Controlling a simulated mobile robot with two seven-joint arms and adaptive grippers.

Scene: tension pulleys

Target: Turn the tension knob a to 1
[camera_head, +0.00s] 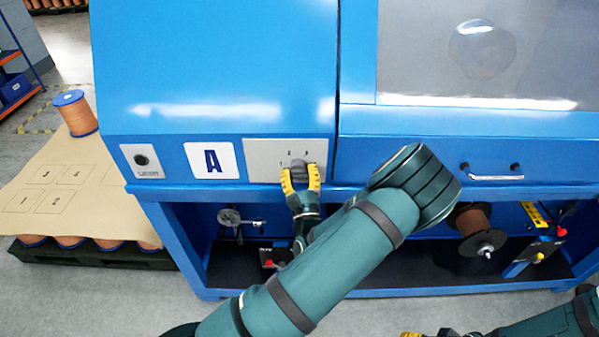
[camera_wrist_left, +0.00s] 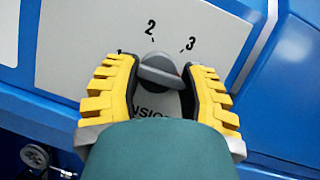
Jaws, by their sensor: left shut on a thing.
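The grey tension knob (camera_head: 299,165) sits on a light grey plate (camera_head: 262,160) right of the letter A label on the blue machine. In the left wrist view the knob (camera_wrist_left: 160,72) lies between the yellow fingers of my left gripper (camera_wrist_left: 163,85), which is shut on it. Numbers 2 and 3 show above the knob; the 1 at left is partly hidden by a finger. The knob's ridge slants down to the right, with a reddish mark at its right end. My right gripper (camera_head: 412,335) barely shows at the bottom edge; its fingers are mostly cut off.
A black round control (camera_head: 142,160) sits on a plate at the machine's left. A door handle (camera_head: 491,174) is on the right. An orange spool (camera_head: 76,113) stands on a cardboard-topped pallet at left.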

